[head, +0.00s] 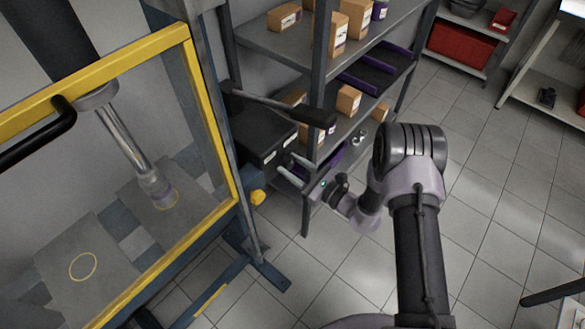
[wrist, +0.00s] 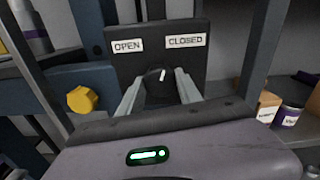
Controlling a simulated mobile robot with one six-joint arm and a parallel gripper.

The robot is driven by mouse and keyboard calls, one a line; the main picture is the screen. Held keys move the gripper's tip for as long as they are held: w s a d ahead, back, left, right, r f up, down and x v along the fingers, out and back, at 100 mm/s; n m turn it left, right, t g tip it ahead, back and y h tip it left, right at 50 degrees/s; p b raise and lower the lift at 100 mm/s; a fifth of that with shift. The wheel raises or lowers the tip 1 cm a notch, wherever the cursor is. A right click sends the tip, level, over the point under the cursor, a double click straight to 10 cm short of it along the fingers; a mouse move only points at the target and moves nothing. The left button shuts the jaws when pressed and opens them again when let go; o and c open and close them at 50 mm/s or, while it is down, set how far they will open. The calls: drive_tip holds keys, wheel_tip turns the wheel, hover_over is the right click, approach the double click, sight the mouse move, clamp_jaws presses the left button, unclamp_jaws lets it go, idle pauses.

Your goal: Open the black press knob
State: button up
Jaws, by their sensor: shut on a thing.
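The black press knob (wrist: 157,81) sits on a dark panel (wrist: 203,63) under white labels reading OPEN, at left, and CLOSED, at right. Its white pointer mark stands nearly upright, leaning slightly right, between the two labels. My gripper (wrist: 160,84) has one finger on each side of the knob and is shut on it. In the head view my gripper (head: 283,167) reaches left to the side of the black box (head: 258,150) on the press frame. The knob cannot be made out in that view.
The press (head: 190,60) with its yellow-framed guard stands at left. A black lever (head: 280,106) juts out above my gripper. A yellow knob (head: 258,197) sits below the box. A shelf (head: 270,45) with cartons stands close behind. The tiled floor at right is clear.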

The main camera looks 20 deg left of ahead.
drive_tip(key=n+b, duration=0.4)
drive_tip(key=n, duration=0.1)
drive_tip(key=shift+f, duration=0.2)
drive_tip(key=n+b, duration=0.4)
drive_tip(key=n, duration=0.1)
drive_tip(key=shift+r, duration=0.2)
idle(0.3)
drive_tip(key=o, duration=1.4)
drive_tip(key=shift+c, duration=0.2)
drive_tip(key=p+v, duration=0.2)
drive_tip(key=v, duration=1.5)
drive_tip(key=shift+d+p, duration=0.2)
drive_tip(key=shift+p, duration=0.2)
drive_tip(key=shift+s, duration=0.15)
